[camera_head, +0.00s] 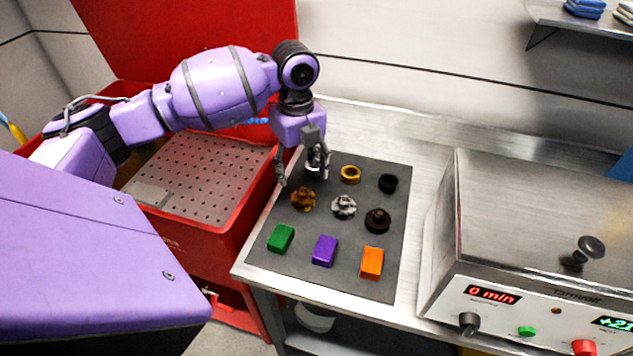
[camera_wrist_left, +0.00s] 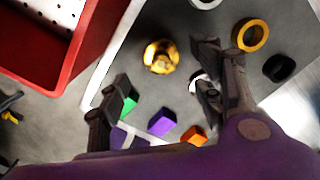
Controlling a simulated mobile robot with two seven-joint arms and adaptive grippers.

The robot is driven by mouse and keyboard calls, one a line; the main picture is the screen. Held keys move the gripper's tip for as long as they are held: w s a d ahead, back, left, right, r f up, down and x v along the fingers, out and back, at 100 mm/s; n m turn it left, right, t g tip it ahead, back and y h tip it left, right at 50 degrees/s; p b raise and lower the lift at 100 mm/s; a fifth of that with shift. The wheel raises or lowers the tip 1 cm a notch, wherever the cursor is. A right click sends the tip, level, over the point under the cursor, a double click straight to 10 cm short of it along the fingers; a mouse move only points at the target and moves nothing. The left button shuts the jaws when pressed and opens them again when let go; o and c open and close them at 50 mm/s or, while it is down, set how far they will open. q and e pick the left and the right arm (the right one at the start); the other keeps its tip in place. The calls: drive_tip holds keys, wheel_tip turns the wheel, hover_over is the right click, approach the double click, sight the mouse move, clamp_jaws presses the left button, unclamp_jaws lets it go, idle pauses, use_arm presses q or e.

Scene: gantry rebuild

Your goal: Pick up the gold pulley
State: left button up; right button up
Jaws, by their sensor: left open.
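On the dark mat, a gold stepped round part, which looks like the gold pulley (camera_head: 303,198), lies in the middle row at left. It also shows in the left wrist view (camera_wrist_left: 161,56), lying between the lines of my fingers. A plain gold ring (camera_head: 350,174) lies in the back row; it also shows in the wrist view (camera_wrist_left: 250,35). My left gripper (camera_head: 301,174) is open and empty, above the mat just behind the gold pulley, fingers pointing down. It partly hides a silver ring at the back left. My right gripper is not in view.
Silver (camera_head: 344,206) and dark (camera_head: 377,220) parts lie right of the pulley, with a black ring (camera_head: 388,183) behind. Green (camera_head: 281,238), purple (camera_head: 324,250) and orange (camera_head: 372,263) blocks lie in front. A red bin (camera_head: 200,245) stands left, a metal machine (camera_head: 540,240) right.

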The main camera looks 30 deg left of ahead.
sight(301, 191)
use_arm(q)
drive_tip(key=shift+s+f, duration=0.25)
drive_tip(key=shift+f, duration=0.35)
drive_tip(key=shift+s+f, duration=0.25)
drive_tip(key=shift+f, duration=0.35)
drive_tip(key=shift+d+f, duration=0.1)
drive_tip(key=shift+f, duration=0.2)
drive_tip(key=f, duration=0.3)
drive_tip(key=shift+w+d+f, duration=0.1)
drive_tip(key=shift+w+f, duration=0.1)
drive_tip(key=shift+f, duration=0.5)
drive_tip(key=c, duration=1.3)
drive_tip(key=shift+c, duration=0.4)
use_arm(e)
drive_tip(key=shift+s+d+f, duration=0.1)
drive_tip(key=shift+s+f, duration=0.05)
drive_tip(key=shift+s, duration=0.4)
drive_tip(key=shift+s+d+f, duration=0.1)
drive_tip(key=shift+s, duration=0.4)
use_arm(q)
drive_tip(key=shift+r, duration=0.15)
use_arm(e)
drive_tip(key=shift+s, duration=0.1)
